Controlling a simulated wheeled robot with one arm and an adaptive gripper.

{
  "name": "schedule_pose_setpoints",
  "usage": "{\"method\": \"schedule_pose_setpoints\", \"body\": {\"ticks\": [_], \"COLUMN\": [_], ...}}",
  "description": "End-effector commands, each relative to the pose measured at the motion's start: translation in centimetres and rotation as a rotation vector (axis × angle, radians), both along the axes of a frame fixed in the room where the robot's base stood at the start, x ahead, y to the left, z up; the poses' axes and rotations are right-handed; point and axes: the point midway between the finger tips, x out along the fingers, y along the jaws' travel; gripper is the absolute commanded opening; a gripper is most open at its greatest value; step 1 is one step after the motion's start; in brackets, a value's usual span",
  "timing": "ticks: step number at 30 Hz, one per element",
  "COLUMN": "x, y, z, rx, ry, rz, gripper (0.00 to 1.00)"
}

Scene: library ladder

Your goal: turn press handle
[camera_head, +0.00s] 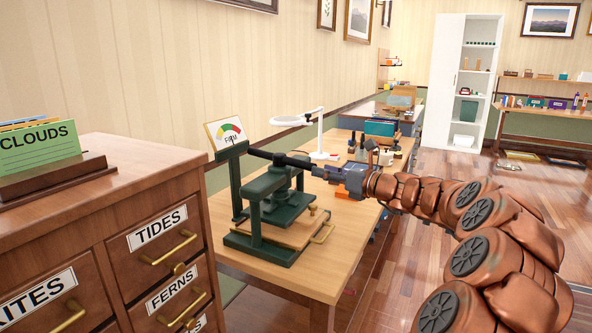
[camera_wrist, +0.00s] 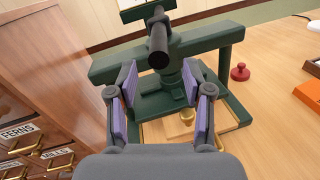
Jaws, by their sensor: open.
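The dark green press (camera_head: 258,240) stands on the near end of the wooden table. Its dark bar handle (camera_head: 272,156) runs from the top of the press toward my gripper (camera_head: 322,172). In the wrist view the handle (camera_wrist: 158,50) points at the camera, its round end just above the middle of the gap between my fingers. My gripper (camera_wrist: 162,84) is open, its purple pads apart on either side of that line, with nothing held. The press's green frame (camera_wrist: 110,66) lies beyond the fingers. I cannot tell whether the fingertips overlap the handle's end in depth.
A gauge card (camera_head: 226,132) stands behind the press. A wooden drawer cabinet (camera_head: 130,185) is close on the left. A white magnifier lamp (camera_head: 318,140) and small bottles (camera_head: 370,150) are farther back on the table. A red knob (camera_wrist: 240,72) sits right of the press. Open floor lies right.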

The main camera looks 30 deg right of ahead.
Motion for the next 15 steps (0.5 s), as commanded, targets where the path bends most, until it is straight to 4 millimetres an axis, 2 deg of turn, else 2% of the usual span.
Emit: {"method": "schedule_pose_setpoints", "body": {"ticks": [5,15], "x": [1.4,5.9], "y": [0.6,2.5], "z": [0.1,-0.2], "rx": [-0.001,0.0], "ry": [0.0,0.003], "rz": [0.002,0.006], "gripper": [0.51,0.51]}}
